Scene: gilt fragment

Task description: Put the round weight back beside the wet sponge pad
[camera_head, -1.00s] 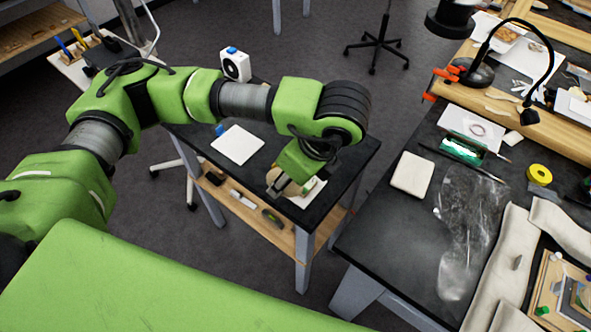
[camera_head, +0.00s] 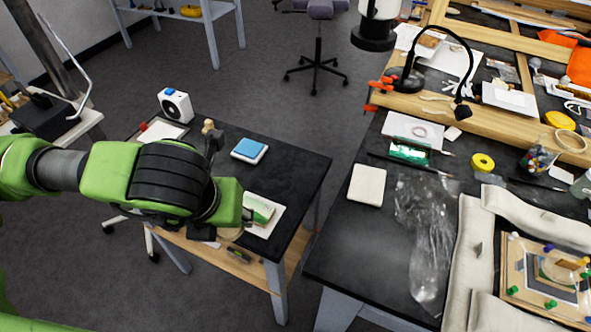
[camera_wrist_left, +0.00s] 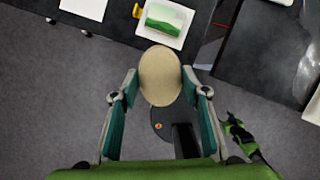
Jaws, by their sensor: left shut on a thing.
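My left gripper (camera_wrist_left: 160,92) is shut on the round weight (camera_wrist_left: 160,75), a pale beige disc held between both fingertips in the left wrist view. In the head view the left gripper (camera_head: 222,232) is at the front edge of the small black table, and the weight (camera_head: 234,233) is mostly hidden by it. A green pad, which seems to be the sponge pad (camera_head: 260,209), lies on a white tray (camera_head: 268,226) just right of the gripper. The pad also shows in the left wrist view (camera_wrist_left: 163,22), beyond the weight. My right gripper is not seen.
A blue pad (camera_head: 250,147) on a white base lies farther back on the small table (camera_head: 292,165). A small wooden piece (camera_head: 208,126) and a white device (camera_head: 175,105) stand behind. The table's right part is clear. A cluttered workbench (camera_head: 345,235) stands right across a gap.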

